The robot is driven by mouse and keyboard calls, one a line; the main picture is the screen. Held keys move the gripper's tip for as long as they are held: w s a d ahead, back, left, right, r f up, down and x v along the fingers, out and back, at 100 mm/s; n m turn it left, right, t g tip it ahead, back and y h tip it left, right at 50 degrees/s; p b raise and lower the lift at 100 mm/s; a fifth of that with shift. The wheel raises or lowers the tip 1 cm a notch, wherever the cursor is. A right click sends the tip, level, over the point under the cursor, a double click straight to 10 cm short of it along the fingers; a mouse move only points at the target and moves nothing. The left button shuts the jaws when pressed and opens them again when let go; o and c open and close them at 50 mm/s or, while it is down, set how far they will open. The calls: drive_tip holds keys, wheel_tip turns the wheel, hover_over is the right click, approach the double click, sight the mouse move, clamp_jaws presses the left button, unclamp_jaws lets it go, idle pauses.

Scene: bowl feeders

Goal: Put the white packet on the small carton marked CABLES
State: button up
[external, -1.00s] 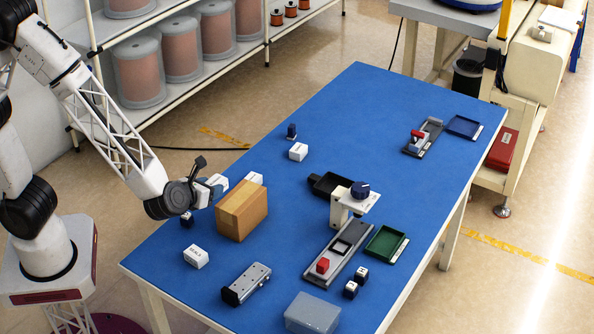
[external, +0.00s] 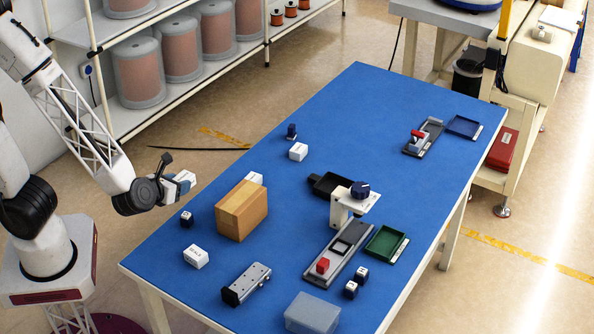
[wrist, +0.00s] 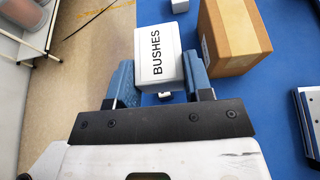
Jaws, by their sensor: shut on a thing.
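My gripper (external: 180,181) is raised off the table's left edge. In the wrist view its blue fingers (wrist: 160,82) are shut on a white box (wrist: 157,55) marked BUSHES; this box also shows in the external view (external: 186,177). Small white cartons stand on the blue table: one behind the brown box (external: 255,179), one farther back (external: 298,152), and one near the front left (external: 196,256). Their labels are too small to read, so I cannot tell which is marked CABLES. I cannot make out a separate white packet.
The brown box (external: 241,211) stands right of my gripper. A dark cube (external: 186,218) is near the left edge. A grey metal block (external: 246,284), a clear-grey box (external: 313,313) and a fixture with a blue knob (external: 360,190) stand farther right. The table's back middle is clear.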

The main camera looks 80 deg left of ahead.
drive_tip(key=shift+w, duration=0.1)
hover_over(235, 201)
drive_tip(key=shift+s+f, duration=0.35)
drive_tip(key=shift+f, duration=0.35)
drive_tip(key=shift+w+d, duration=0.1)
drive_tip(key=shift+w, duration=0.2)
drive_tip(key=shift+w+f, duration=0.15)
drive_tip(key=shift+f, duration=1.65)
drive_tip(key=shift+f, duration=0.15)
drive_tip(key=o, duration=1)
drive_tip(key=shift+o, duration=0.2)
